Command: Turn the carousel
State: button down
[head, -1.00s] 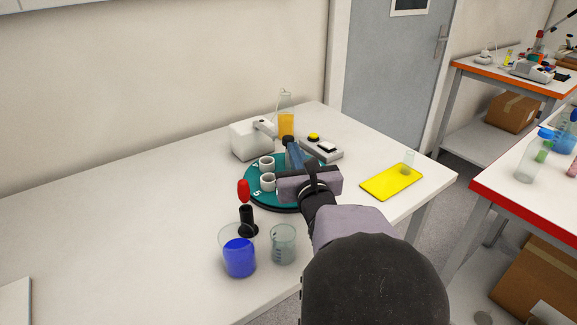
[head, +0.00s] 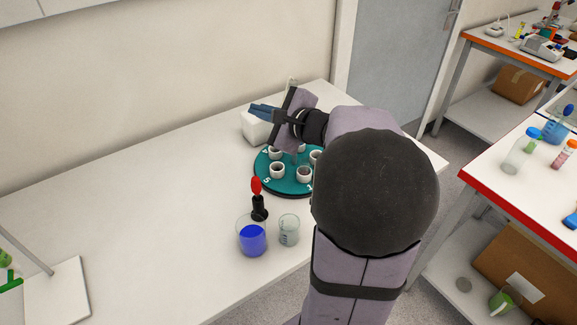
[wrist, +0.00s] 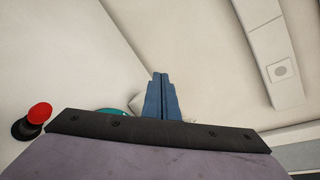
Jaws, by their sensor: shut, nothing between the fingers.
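The carousel (head: 285,187) is a teal round disc with white numbers on the white table. Several small white cups (head: 277,171) stand on it, some partly hidden by my arm. My gripper (head: 252,111) is shut and empty. Its blue fingers point left, and it appears raised above the far side of the carousel. In the wrist view its fingertips (wrist: 160,76) are together against the pale wall and table. Only a sliver of the carousel (wrist: 108,111) shows there, behind the gripper body.
A white device (head: 254,130) stands behind the carousel, partly covered by my gripper. In front are a red-topped black stand (head: 259,207), a beaker of blue liquid (head: 252,241) and a clear beaker (head: 289,230). The table's left middle is clear.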

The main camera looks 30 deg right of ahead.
jog(key=s+d+f+n+g+h, duration=0.1)
jog(key=s+f+n+g, duration=0.4)
jog(key=n, duration=0.7)
jog(key=s+d+f+n+g+h, duration=0.1)
jog(key=s+d+f+n+g, duration=0.3)
jog(key=n, duration=0.9)
jog(key=shift+s+f+g, duration=0.6)
jog(key=shift+s+f, duration=0.4)
jog(key=shift+s, duration=0.7)
jog(key=shift+f, duration=0.1)
jog(key=p, duration=0.2)
send_near(285, 181)
jog(key=f, duration=0.1)
jog(key=s+f, duration=0.1)
jog(key=f, duration=0.1)
jog(key=s+f, duration=0.1)
jog(key=f, duration=0.1)
jog(key=w+p, duration=0.1)
jog(key=w, duration=0.1)
jog(key=shift+w+p, duration=0.3)
jog(key=shift+w, duration=0.05)
jog(key=shift+w+f+p, duration=0.15)
jog(key=shift+w+p, duration=0.15)
jog(key=shift+w, duration=0.4)
